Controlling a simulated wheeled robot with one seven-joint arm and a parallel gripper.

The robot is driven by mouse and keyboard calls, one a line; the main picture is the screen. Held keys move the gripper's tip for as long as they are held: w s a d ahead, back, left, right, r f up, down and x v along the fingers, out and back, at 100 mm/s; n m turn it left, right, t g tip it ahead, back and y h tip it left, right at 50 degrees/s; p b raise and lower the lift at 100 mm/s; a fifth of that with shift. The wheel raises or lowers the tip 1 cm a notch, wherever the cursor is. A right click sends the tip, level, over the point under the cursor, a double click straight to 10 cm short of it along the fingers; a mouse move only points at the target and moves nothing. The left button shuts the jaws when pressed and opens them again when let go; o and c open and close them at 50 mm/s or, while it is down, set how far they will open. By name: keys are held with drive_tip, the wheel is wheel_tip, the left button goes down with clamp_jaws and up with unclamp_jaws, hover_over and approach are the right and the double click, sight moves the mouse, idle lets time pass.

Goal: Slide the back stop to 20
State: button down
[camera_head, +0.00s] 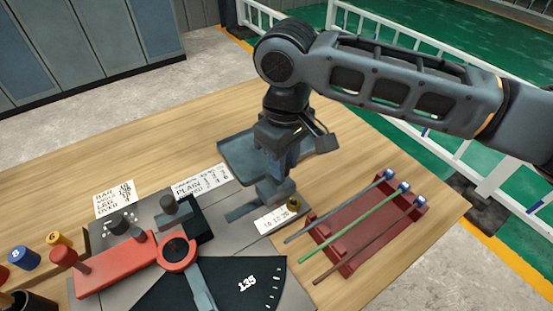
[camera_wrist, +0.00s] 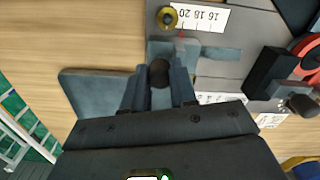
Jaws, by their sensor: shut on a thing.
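The back stop (camera_wrist: 165,50) is a grey block on a slide, with a dark round knob (camera_wrist: 159,72) standing on it. My gripper (camera_wrist: 158,82) is shut on this knob, with a finger on either side. A red pointer (camera_wrist: 181,33) on the stop meets the edge of the white scale (camera_wrist: 205,19), by the end marked 20. The exact alignment is too small to tell. In the head view the stop (camera_head: 273,190) sits under my gripper, beside the scale (camera_head: 276,219). A brass knob (camera_wrist: 167,17) stands at the 20 end.
The bender's red arm (camera_head: 115,270) and dark angle plate (camera_head: 225,285) lie left of the stop. A red rack (camera_head: 362,232) with several rods is close on the right. A grey tray (camera_head: 238,155) lies behind. Numbered cylinders (camera_head: 58,240) stand at the left.

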drive_tip(key=c, duration=0.9)
unclamp_jaws()
drive_tip(key=shift+r, duration=0.1)
wheel_tip(320, 180, up, 8)
drive_tip(key=shift+f+b, duration=0.15)
drive_tip(key=shift+b, duration=0.2)
